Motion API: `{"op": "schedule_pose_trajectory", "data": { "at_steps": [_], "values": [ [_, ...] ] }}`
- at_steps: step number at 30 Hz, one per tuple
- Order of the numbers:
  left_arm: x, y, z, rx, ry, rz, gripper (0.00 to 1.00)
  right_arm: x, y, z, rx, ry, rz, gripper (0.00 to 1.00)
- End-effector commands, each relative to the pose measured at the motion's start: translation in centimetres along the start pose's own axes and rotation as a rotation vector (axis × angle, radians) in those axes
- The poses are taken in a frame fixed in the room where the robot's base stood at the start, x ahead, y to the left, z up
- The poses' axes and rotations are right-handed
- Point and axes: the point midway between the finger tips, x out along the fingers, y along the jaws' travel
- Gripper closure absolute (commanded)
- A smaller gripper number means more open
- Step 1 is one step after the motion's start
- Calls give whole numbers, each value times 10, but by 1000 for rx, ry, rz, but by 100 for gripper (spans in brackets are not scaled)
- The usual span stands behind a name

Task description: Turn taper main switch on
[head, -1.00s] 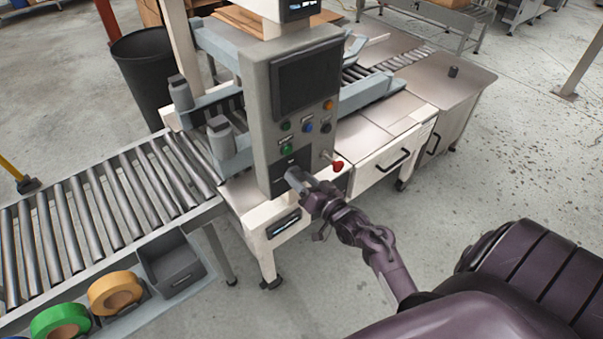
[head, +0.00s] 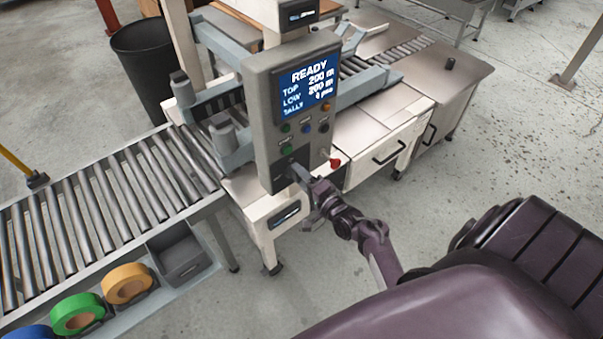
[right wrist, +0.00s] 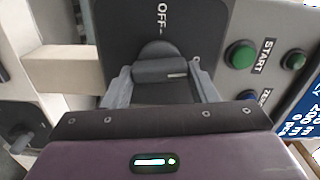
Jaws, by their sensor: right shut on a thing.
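The taper's control box (head: 262,105) stands in the middle of the head view, with its screen (head: 308,85) lit and reading READY. The main switch is a dark rotary knob (right wrist: 160,71) on a black plate (right wrist: 115,25) marked OFF in the right wrist view. My right gripper (right wrist: 162,85) is shut on the knob, one finger on each side. In the head view my right gripper (head: 300,172) reaches the lower front of the box and hides most of the switch. My left gripper is not in view.
Green START button (right wrist: 240,55) and other buttons sit beside the switch. A red-knobbed lever (head: 335,163) sticks out right of my gripper. A roller conveyor (head: 110,195) runs left, with tape rolls (head: 127,283) below it. Open floor lies at right.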

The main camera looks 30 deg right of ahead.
Motion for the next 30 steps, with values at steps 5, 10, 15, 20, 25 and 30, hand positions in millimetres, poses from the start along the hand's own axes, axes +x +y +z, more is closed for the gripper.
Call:
{"op": "schedule_pose_trajectory", "data": {
  "at_steps": [5, 10, 15, 20, 25, 30],
  "values": [
    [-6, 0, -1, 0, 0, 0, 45, 0, 0, 0, 86, 0, 2, 70],
    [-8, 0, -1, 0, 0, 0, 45, 0, 1, 0, 132, -1, 1, 70],
    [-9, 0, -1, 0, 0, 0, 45, 0, 1, 1, 152, -1, 2, 70],
    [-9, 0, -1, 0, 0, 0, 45, 0, 2, 1, 155, -1, 2, 70],
    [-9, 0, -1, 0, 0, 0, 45, 0, 2, 1, 155, -1, 2, 70],
    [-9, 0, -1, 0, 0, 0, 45, 0, 1, 1, 153, -1, 2, 30]
  ]
}}
